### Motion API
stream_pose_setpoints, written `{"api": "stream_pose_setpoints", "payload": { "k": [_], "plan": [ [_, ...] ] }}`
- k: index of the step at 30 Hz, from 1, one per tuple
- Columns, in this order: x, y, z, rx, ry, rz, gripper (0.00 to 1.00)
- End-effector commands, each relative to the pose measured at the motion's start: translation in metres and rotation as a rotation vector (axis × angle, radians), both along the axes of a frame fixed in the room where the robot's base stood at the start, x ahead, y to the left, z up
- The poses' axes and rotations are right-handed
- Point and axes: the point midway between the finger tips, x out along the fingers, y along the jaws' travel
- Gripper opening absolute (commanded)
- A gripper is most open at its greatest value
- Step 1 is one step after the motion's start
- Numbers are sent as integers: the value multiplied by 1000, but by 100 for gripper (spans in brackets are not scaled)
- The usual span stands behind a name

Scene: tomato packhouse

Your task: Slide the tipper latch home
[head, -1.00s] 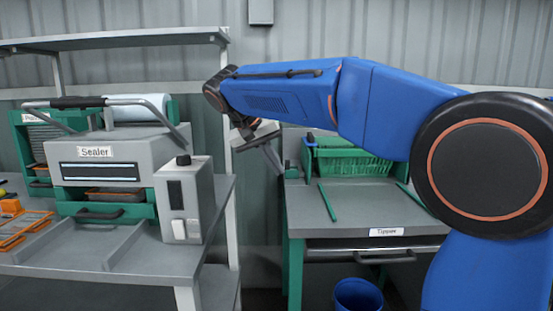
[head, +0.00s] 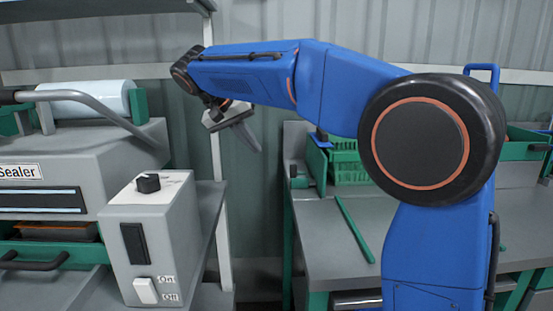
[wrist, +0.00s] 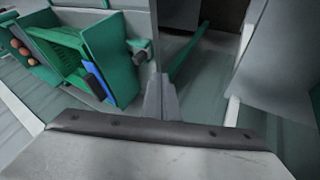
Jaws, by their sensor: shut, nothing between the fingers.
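The tipper, a grey bench with a green cradle (head: 318,165), stands right of my gripper in the head view. Its green crate (head: 352,170) sits in the cradle. In the wrist view the cradle (wrist: 112,58) is at upper left with a blue part (wrist: 98,82) on its edge. My gripper (head: 248,137) is shut and empty, pointing down, left of the tipper. Its fingers (wrist: 160,95) appear just below the knob in the wrist view, apparently apart from it.
The sealer (head: 50,165) and its grey switch box (head: 150,235) stand on a bench at left. A shelf post (head: 219,200) rises between that bench and the tipper. A green bar (head: 354,228) lies along the tipper's grey top. My arm hides the tipper's right part.

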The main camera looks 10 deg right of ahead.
Motion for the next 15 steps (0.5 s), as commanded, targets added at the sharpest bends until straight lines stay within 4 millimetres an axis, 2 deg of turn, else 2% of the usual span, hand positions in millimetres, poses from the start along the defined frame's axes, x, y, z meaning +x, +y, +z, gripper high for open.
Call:
{"api": "stream_pose_setpoints", "payload": {
  "k": [15],
  "plan": [
    [1, -2, -3, -1, 1, -1, 0]
  ]
}}
